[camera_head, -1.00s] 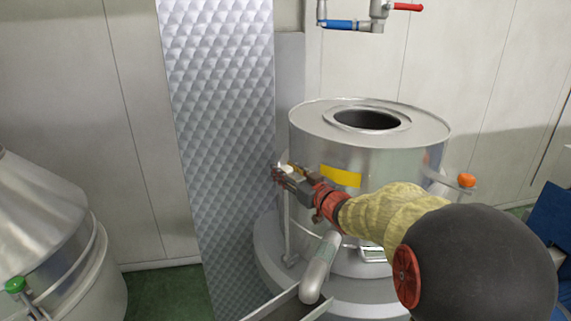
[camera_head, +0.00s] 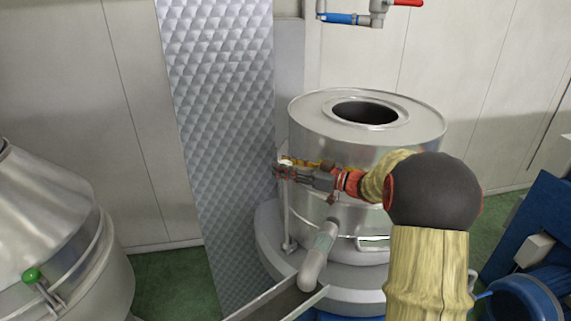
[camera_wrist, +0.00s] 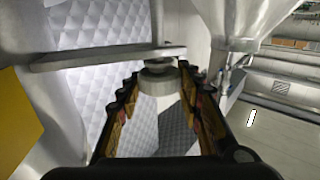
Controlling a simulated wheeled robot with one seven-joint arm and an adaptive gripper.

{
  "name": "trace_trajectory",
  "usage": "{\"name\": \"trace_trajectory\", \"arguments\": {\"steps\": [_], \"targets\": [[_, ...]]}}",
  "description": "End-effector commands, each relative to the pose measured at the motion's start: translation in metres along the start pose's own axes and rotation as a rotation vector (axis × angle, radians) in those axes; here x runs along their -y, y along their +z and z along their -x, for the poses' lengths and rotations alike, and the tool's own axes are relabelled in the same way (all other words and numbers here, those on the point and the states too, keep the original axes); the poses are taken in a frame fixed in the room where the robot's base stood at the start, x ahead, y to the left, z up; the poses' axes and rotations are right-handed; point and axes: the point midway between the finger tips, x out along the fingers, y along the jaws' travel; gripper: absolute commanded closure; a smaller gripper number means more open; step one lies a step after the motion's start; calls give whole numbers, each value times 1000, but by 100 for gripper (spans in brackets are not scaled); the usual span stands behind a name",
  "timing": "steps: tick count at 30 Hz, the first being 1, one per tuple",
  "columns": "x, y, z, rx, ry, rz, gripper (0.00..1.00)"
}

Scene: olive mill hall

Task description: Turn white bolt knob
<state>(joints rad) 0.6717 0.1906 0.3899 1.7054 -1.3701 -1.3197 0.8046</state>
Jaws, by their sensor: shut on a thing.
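The white bolt knob (camera_wrist: 157,82) is a short pale cylinder under a flat metal bar (camera_wrist: 105,58) in the wrist view. My gripper (camera_wrist: 160,88) has a finger on each side of it and is shut on it. In the head view, a small pale bit of the knob (camera_head: 286,161) shows at my gripper (camera_head: 281,169). The fingers hide most of it there. The knob sits at the left side of a steel drum (camera_head: 310,130), beside a thin upright rod.
A quilted metal panel (camera_head: 220,110) stands just left of the knob. A spout pipe (camera_head: 319,257) juts out below my arm. A steel cone vessel (camera_head: 45,225) stands at left, and blue machinery (camera_head: 530,235) at right. A pipe with valves (camera_head: 350,18) hangs above.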

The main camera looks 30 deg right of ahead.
Motion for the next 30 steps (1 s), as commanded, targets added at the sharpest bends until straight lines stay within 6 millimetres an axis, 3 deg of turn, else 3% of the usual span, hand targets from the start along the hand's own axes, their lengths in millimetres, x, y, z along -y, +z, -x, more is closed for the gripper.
{"name": "trace_trajectory", "arguments": {"steps": [9, 10, 19, 30], "targets": [[1, 5, 0, 6, -1, -6, 89], [1, 5, 0, 6, 0, -6, 62], [0, 3, 0, 3, 0, -3, 45], [0, 2, 4, 2, 1, -2, 45]]}}
